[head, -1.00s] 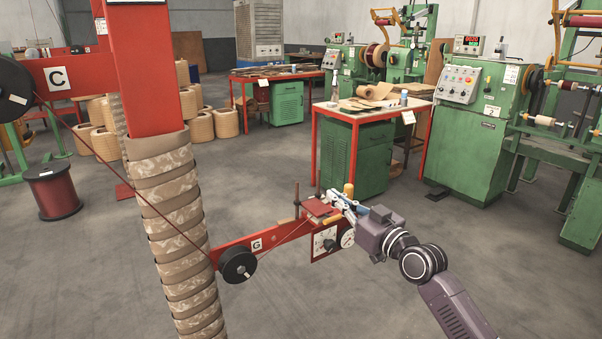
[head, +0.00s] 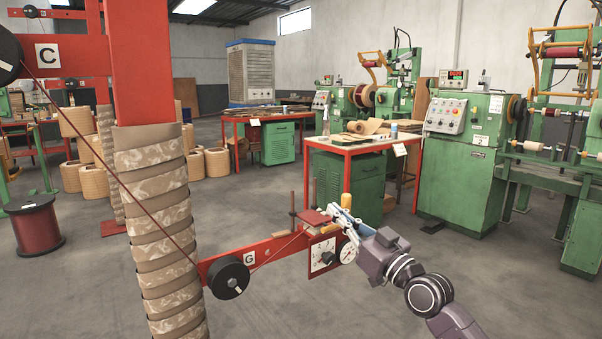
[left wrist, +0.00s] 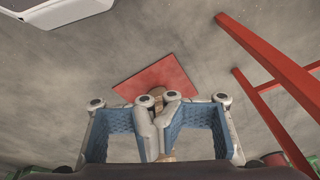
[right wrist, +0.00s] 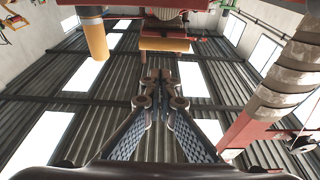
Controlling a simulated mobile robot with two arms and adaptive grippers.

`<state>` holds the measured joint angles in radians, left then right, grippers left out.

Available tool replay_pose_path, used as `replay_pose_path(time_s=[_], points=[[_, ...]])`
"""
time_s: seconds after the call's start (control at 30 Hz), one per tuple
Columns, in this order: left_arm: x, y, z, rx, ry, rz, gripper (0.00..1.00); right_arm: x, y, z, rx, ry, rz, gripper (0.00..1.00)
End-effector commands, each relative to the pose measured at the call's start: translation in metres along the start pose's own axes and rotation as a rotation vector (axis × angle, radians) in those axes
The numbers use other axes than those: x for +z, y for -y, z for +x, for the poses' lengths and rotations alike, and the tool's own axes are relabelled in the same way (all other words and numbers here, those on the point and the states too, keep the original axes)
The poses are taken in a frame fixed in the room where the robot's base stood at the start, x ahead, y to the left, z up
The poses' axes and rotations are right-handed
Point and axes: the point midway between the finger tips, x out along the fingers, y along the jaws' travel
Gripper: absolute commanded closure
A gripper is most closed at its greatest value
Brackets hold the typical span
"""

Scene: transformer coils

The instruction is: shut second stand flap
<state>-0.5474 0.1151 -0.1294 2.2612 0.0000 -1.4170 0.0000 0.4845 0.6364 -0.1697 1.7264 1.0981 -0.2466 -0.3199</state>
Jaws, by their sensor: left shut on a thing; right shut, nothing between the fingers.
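A stand with a red arm (head: 285,246) labelled G carries a small red flap (head: 314,217) on top of its tension unit, beside thin upright rods. A tan layer shows under the red piece in the right wrist view (right wrist: 165,45). My right gripper (head: 340,213) is shut and empty at the right side of the flap. Its closed fingertips (right wrist: 160,78) are below the red and tan parts in the right wrist view; contact cannot be told. My left gripper (left wrist: 158,110) shows only in its wrist view, shut on a narrow brownish thing (left wrist: 166,156) that I cannot identify.
A dial gauge (head: 347,252) and a white scale plate (head: 322,256) sit just below the flap. A wrapped column (head: 160,220) and black pulley (head: 228,277) stand left. A red wire runs down to the pulley. Green machines and a workbench (head: 350,148) stand behind.

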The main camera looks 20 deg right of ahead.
Motion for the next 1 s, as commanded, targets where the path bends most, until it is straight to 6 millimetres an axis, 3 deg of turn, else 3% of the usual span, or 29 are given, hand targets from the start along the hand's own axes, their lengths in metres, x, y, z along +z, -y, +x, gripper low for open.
replay_pose_path(time_s=[0.2,0.33,0.77,1.0], points=[[-0.004,0.001,-0.029,-0.003,-0.027,-0.001,1.00,0.007,0.000,-0.004,-0.001,-0.018,0.001,1.00],[-0.005,0.001,-0.038,-0.004,-0.039,-0.002,1.00,0.008,0.000,-0.005,-0.001,-0.023,0.000,1.00],[-0.017,0.000,-0.039,-0.002,-0.093,0.000,1.00,0.017,0.000,-0.010,-0.001,-0.028,0.000,1.00],[-0.039,-0.003,-0.035,0.002,-0.179,0.003,1.00,0.023,0.000,-0.013,-0.001,-0.027,0.000,1.00]])
